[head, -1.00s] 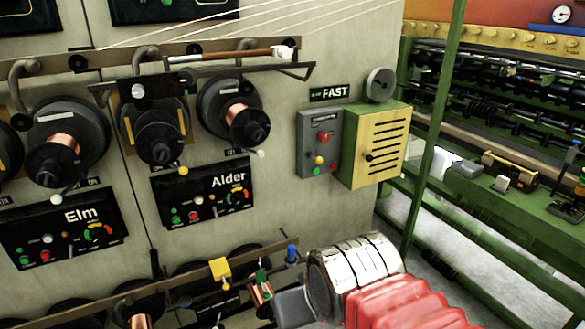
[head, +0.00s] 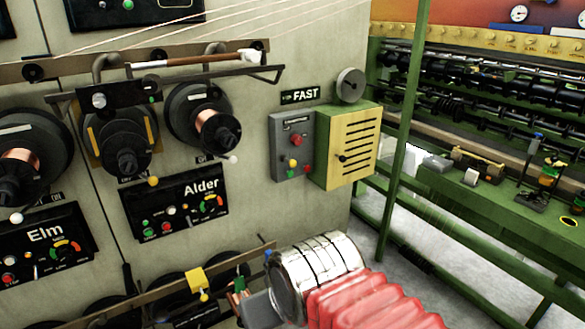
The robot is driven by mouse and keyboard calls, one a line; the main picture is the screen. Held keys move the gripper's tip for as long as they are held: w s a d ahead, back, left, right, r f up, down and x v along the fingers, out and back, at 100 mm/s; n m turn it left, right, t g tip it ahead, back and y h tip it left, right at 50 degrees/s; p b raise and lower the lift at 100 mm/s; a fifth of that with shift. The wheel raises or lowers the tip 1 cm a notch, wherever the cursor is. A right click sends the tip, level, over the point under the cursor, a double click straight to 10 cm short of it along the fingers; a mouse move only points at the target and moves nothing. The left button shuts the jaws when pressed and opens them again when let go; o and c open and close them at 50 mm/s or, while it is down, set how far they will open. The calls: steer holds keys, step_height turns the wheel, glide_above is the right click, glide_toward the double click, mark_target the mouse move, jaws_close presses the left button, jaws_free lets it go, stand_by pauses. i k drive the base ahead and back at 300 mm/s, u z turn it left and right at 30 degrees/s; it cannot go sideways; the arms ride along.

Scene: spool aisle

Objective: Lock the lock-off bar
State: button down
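A long brown bar (head: 150,305) runs low across the cabinet front, and I take it for the lock-off bar. A yellow padlock-like piece (head: 195,279) hangs on it. A small green piece and a blue piece (head: 268,255) show near its right end. Whether anything there is locked cannot be told. My arm, with a silver cuff and red bellows, comes in from the bottom. The grey end of my gripper (head: 260,311) is at the bottom edge, just below and right of the bar's end. Its fingertips cannot be made out, nor whether it holds anything.
The Alder panel (head: 178,205) and Elm panel (head: 45,245) sit below copper spools (head: 205,127). A grey switch box (head: 292,147) and a yellow louvred box (head: 349,147) jut from the cabinet. A green post (head: 400,130) and green machine stand right. Grey floor shows between.

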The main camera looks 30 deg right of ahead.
mark_target(292, 163)
steer(key=z, duration=0.05)
steer(key=i, duration=0.95)
steer(key=u, duration=0.1)
